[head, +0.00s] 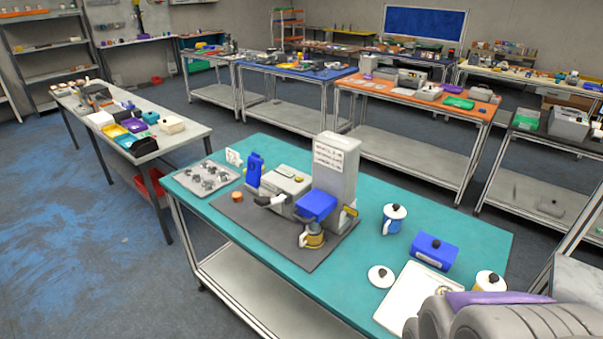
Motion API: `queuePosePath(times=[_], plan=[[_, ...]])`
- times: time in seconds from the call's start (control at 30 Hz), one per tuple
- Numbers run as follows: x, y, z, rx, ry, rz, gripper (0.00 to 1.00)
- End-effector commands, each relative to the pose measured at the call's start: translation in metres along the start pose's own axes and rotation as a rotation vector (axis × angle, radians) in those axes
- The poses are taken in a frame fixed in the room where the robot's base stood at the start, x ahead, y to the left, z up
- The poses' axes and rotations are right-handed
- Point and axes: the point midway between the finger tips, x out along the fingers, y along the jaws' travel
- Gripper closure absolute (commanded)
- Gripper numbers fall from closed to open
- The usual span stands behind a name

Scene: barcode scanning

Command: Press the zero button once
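No zero button can be made out at this size. On the teal table (400,185) stands a grey boxy machine (288,190) with a small panel on top. Beside it, on its right, is a tall grey column (336,165) with a white printed label. A blue block-like part (317,205) sits in front of the column, above a small yellow-and-white cup (312,239). Any button on these devices is too small to tell. Grey, rounded parts of my arm with a purple strip fill the lower right corner. My gripper's fingers are not in view.
A dark mat (250,228) lies under the machines. A metal tray (208,178) of small parts is at the left. A blue-and-white mug (394,218), a blue box (435,252), a white lid (381,276) and a white tray (408,297) are at the right. Other workbenches stand behind.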

Motion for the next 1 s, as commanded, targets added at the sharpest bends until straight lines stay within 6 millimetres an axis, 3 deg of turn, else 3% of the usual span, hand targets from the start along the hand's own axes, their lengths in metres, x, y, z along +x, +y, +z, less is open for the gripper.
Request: queuePosePath(times=[0.27, 1.0], plan=[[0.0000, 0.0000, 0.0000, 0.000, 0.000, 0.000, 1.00], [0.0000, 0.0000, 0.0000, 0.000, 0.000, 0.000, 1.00]])
